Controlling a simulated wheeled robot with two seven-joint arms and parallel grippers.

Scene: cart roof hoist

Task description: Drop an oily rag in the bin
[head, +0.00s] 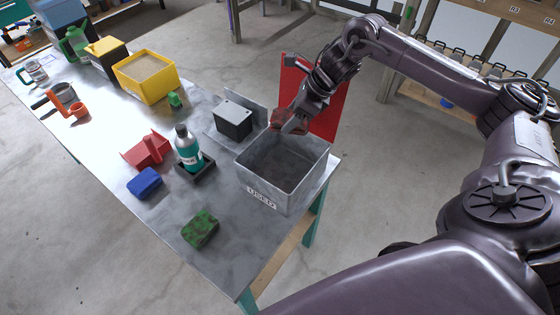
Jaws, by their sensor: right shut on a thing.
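The bin (262,181) is a grey open-topped box labelled "USED", standing near the right end of the table. My right gripper (291,124) is over the bin's far rim. It is shut on a reddish-brown stained rag (279,117), partly hidden by the fingers. I cannot tell if the rag touches the rim. The part of the bin's inside that I see looks empty. A folded blue rag (145,183) and a folded green rag with dark stains (200,228) lie on the table left of the bin. My left gripper is not in view.
A teal bottle (187,150) stands in a dark holder beside the bin. A black-and-grey box (234,118), a red holder (147,149) and a yellow bin (145,77) stand on the metal table (115,126). A red panel (325,105) rises behind the bin.

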